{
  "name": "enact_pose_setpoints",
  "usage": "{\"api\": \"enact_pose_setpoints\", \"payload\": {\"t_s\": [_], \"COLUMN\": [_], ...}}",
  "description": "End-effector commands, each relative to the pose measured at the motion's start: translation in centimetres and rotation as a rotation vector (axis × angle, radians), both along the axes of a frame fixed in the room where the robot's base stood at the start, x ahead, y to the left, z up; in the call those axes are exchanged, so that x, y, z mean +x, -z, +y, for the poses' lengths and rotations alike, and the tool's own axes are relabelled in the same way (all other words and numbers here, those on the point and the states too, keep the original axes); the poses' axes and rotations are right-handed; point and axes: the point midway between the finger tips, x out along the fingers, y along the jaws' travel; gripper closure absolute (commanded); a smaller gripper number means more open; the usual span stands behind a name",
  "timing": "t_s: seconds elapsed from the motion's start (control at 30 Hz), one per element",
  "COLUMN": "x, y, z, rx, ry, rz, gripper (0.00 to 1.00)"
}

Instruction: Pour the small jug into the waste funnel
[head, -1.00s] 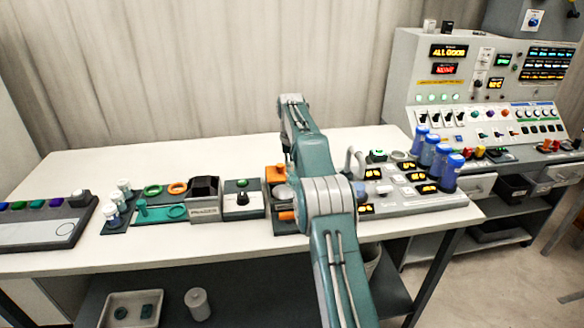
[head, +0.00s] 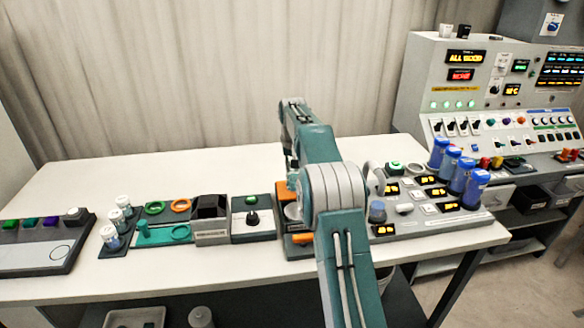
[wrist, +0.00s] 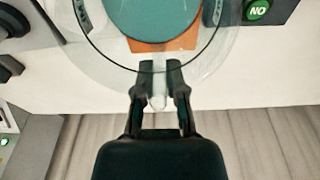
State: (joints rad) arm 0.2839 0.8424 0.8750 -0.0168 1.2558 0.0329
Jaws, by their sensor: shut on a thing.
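In the wrist view, my gripper (wrist: 159,82) is shut on a pale, clear piece that looks like the handle of the small jug (wrist: 158,101). Beyond the fingertips is a clear round vessel with a thin dark rim line and a teal disc inside, which may be liquid; the top edge of the view cuts it off. An orange block shows beneath it. In the head view, my arm hides most of the gripper and jug, above the orange-and-grey station (head: 302,240). I cannot make out a waste funnel in either view.
Left of the station stand a grey box (head: 211,238), a black-knobbed unit (head: 252,230), coloured rings and white-capped vials (head: 124,204). Right of it is a panel with lit displays (head: 405,232) and blue bottles (head: 458,170). The table's back strip is clear. A pale bin (head: 384,279) shows below the table.

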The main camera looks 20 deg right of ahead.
Motion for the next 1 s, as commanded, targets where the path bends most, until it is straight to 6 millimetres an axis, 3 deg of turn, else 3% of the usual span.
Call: {"api": "enact_pose_setpoints", "payload": {"t_s": [1.0], "x": [-0.2], "y": [-2.1], "z": [0.1], "rx": [-0.178], "ry": [0.0], "rz": [-0.621], "gripper": [1.0]}}
